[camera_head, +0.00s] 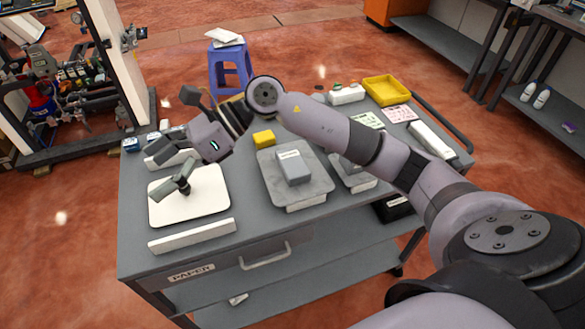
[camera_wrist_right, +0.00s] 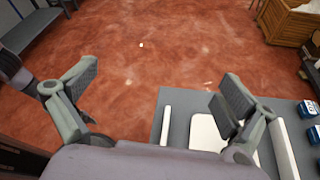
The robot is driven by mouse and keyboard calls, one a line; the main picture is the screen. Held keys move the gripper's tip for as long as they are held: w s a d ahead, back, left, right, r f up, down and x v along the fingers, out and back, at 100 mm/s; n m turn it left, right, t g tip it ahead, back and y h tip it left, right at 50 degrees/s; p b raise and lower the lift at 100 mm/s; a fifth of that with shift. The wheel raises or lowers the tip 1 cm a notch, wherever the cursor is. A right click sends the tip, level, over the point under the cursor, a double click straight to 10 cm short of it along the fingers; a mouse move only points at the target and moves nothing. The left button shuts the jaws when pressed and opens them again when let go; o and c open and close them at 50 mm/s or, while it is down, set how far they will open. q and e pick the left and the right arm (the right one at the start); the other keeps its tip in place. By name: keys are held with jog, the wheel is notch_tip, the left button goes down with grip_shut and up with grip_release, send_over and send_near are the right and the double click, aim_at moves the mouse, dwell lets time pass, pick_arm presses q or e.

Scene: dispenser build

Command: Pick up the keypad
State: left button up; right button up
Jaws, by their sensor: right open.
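I cannot tell for certain which item is the keypad. A grey box with a pale label (camera_head: 293,166) lies on a grey tray (camera_head: 318,188) in the middle of the cart top, and it may be the keypad. My right gripper (camera_head: 168,168) is open above the white board (camera_head: 212,203) at the cart's left, well left of the grey box. In the right wrist view its two fingers (camera_wrist_right: 158,88) are spread, with only floor and cart edge behind the gap. The white board (camera_wrist_right: 203,132) shows there too. My left gripper is not in view.
My right arm crosses above the cart (camera_head: 135,225) and partly hides a second grey tray. A yellow block (camera_head: 264,138), a yellow bin (camera_head: 387,90), a white bar (camera_head: 192,236) and small blue-white boxes (camera_wrist_right: 307,108) stand on top.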

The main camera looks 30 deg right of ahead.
jog(key=w+d+f+n+h, duration=0.1)
jog(key=w+d+f+h, duration=0.15)
jog(key=d, duration=0.35)
jog(key=w+d+f+n+h, duration=0.1)
jog(key=d+h, duration=0.3)
jog(key=d, duration=0.2)
notch_tip(320, 180, up, 2)
jog(key=g+h, duration=0.1)
jog(key=h, duration=0.7)
send_over(293, 161)
jog(key=shift+m+y, duration=0.25)
jog(key=shift+m, duration=0.15)
notch_tip(293, 161, down, 11)
jog(key=shift+s+d+r+p, duration=0.1)
jog(key=shift+s+p, duration=0.05)
jog(key=shift+p, duration=0.8)
notch_tip(293, 161, down, 5)
jog(key=shift+r+p, duration=0.15)
jog(key=shift+p, duration=0.95)
jog(key=shift+w+f, duration=0.2)
jog(key=shift+f, duration=0.35)
jog(key=shift+c, duration=0.6)
jog(key=shift+r, duration=0.1)
jog(key=c, duration=0.9)
